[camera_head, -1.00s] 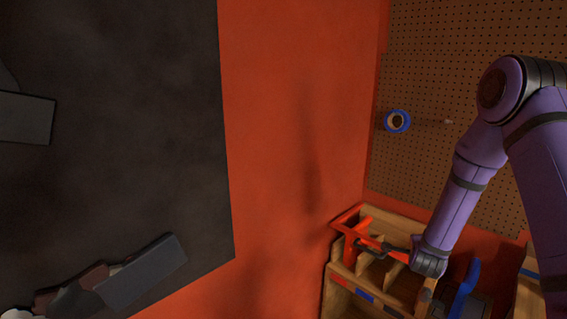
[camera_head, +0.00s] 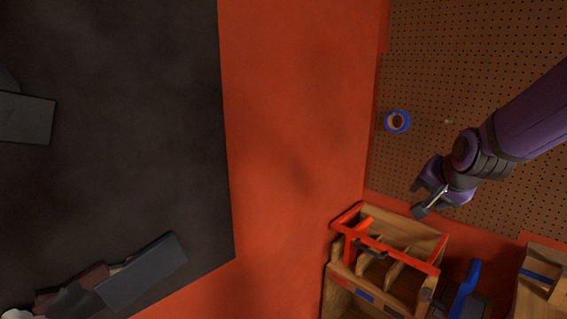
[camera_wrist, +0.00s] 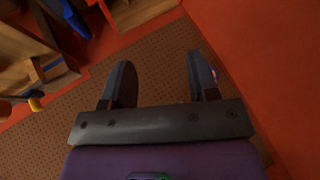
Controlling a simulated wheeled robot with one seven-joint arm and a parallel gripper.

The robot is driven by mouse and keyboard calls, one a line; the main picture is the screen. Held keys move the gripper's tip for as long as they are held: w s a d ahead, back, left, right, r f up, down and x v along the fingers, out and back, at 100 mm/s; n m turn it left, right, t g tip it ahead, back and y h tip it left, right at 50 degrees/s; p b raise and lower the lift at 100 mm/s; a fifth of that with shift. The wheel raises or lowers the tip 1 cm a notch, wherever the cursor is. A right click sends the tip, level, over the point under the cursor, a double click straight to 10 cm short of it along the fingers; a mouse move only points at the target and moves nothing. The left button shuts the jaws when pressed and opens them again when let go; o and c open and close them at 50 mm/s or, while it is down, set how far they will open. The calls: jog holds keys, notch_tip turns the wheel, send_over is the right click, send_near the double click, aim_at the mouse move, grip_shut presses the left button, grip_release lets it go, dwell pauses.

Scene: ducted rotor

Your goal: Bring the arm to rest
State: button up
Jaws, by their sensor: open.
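My purple arm comes in from the right edge of the head view. My gripper (camera_head: 417,199) is open and empty, in front of the lower pegboard, above and apart from the wooden organizer. In the wrist view my gripper (camera_wrist: 160,85) shows two dark fingers spread wide with nothing between them.
A wooden organizer (camera_head: 345,271) with a red frame (camera_head: 435,256) holds a dark tool (camera_head: 370,250). Beside it are a blue object (camera_head: 467,285) and another wooden unit (camera_head: 541,290). A blue ring-shaped object (camera_head: 397,121) is at the pegboard (camera_head: 440,70). The red wall (camera_head: 290,130) beside it is bare.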

jog(key=s+r+n+g, duration=0.1)
jog(key=s+r+n, duration=0.2)
jog(key=s, duration=0.9)
jog(key=s+a+r+n+g, duration=0.1)
jog(key=s+r+n, duration=0.3)
jog(key=s, duration=0.9)
jog(key=shift+a+r+n+g, duration=0.2)
jog(key=shift+r+n+g, duration=0.1)
jog(key=shift+n+g, duration=0.3)
